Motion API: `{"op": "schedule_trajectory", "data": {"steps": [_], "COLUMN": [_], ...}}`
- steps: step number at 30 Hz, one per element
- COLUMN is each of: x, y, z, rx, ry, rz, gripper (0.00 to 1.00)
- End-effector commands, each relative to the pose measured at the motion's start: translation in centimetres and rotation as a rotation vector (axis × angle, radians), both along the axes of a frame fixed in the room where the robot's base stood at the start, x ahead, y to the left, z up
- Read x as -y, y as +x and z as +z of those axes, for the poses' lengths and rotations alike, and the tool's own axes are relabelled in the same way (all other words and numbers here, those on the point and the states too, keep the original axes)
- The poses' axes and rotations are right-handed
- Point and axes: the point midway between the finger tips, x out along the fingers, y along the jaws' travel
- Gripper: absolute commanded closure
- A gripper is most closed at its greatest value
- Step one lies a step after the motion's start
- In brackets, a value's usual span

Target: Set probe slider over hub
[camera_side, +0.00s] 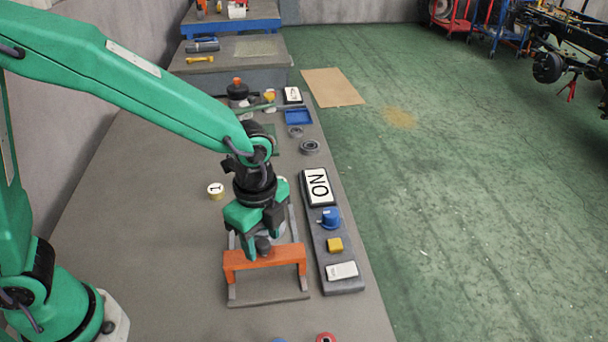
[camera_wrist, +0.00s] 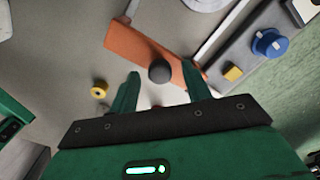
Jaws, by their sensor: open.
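The probe slider is an orange bridge (camera_side: 285,257) across two rails at the near end of a grey base plate (camera_side: 262,297); a dark round knob stands on it. In the wrist view, the orange bridge (camera_wrist: 135,48) runs diagonally and the knob (camera_wrist: 160,72) shows between my fingers. My gripper (camera_side: 262,243) is open, with a finger on either side of the knob; I cannot tell whether they touch it. A pale round disc, likely the hub (camera_wrist: 207,3), is cut off at the wrist view's top edge, beyond the bridge. My gripper mostly hides it in the side view.
Right of the rails lies a dark panel (camera_side: 324,258) with a lettered white sign (camera_side: 317,187), blue knob (camera_side: 330,217) and yellow block (camera_side: 335,244). A small yellow-sided roll (camera_side: 216,191) sits to the left. Bearings and a blue tray (camera_side: 298,117) are farther back. The left bench is mostly clear.

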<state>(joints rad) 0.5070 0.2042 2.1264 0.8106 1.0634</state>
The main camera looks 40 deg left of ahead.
Motion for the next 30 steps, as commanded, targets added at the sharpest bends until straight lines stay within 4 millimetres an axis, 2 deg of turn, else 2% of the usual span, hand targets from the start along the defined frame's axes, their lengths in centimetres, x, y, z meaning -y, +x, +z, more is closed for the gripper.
{"op": "schedule_trajectory", "data": {"steps": [8,15,16,23,30], "x": [0.0,0.0,0.0,-0.2,-2.3], "y": [0.0,0.0,0.0,0.2,2.4], "z": [-0.1,-0.1,-0.1,-0.1,-0.1], "rx": [0.0,0.0,0.0,0.0,0.0], "ry": [0.0,0.0,0.0,0.0,0.0], "rz": [0.0,0.0,0.0,0.001,0.005], "gripper": [0.52,0.97,1.0,1.0,1.0]}}
